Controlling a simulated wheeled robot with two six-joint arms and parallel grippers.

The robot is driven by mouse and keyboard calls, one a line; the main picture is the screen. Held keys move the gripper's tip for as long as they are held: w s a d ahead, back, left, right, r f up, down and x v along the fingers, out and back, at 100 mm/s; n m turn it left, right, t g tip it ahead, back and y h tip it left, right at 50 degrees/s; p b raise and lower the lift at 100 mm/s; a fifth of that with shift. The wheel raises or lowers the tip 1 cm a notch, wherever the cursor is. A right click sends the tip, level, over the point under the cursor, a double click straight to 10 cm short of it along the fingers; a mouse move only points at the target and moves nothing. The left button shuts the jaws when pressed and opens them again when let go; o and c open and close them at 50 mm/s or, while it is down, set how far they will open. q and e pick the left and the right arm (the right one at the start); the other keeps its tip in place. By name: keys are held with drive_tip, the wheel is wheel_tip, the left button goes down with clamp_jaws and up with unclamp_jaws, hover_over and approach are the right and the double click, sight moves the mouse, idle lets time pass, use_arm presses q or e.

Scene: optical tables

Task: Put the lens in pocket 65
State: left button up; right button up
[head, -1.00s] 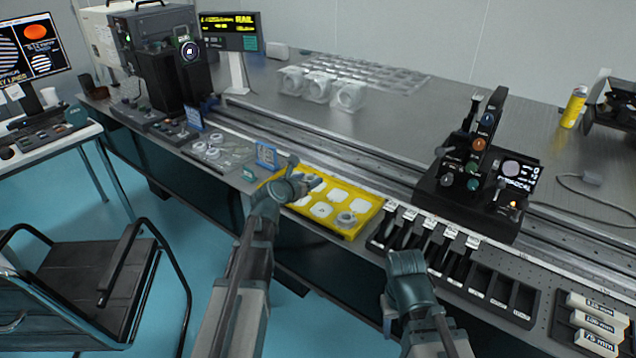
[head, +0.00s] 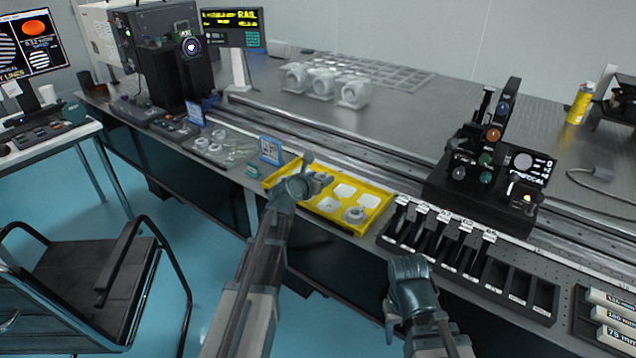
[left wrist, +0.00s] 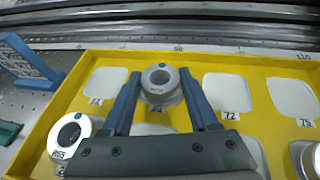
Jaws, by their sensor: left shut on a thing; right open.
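The yellow tray (head: 378,211) has several white pockets with small number labels. My left gripper (left wrist: 160,85) is shut on a pale ring-shaped lens (left wrist: 158,77), over a back-row pocket (left wrist: 171,101) whose label (left wrist: 157,109) is partly hidden and hard to read. I cannot tell whether the lens touches the pocket floor. In the head view the left gripper (head: 322,181) is over the tray's back left part. Another ring lens (left wrist: 70,135), marked like R65, sits at the tray's front left. My right gripper (head: 405,310) is open and empty, in front of the table.
Empty pockets (left wrist: 222,90) lie right of the held lens; one label reads like 72. A third ring lens (head: 354,214) sits at the tray's right. A blue-framed sign (head: 270,150) stands behind the tray's left end. A black slotted rack (head: 470,262) is to the right.

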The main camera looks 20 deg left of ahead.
use_arm(q)
drive_tip(key=shift+d+r, duration=0.1)
drive_tip(key=shift+f, duration=0.2)
drive_tip(key=o, duration=1.4)
drive_tip(key=shift+c, duration=0.2)
drive_tip(key=shift+r, duration=0.1)
drive_tip(key=shift+r, duration=0.25)
drive_tip(key=p+v, duration=0.4)
drive_tip(key=v, duration=0.8)
drive_tip(key=shift+f+p, duration=0.2)
drive_tip(key=shift+p, duration=0.15)
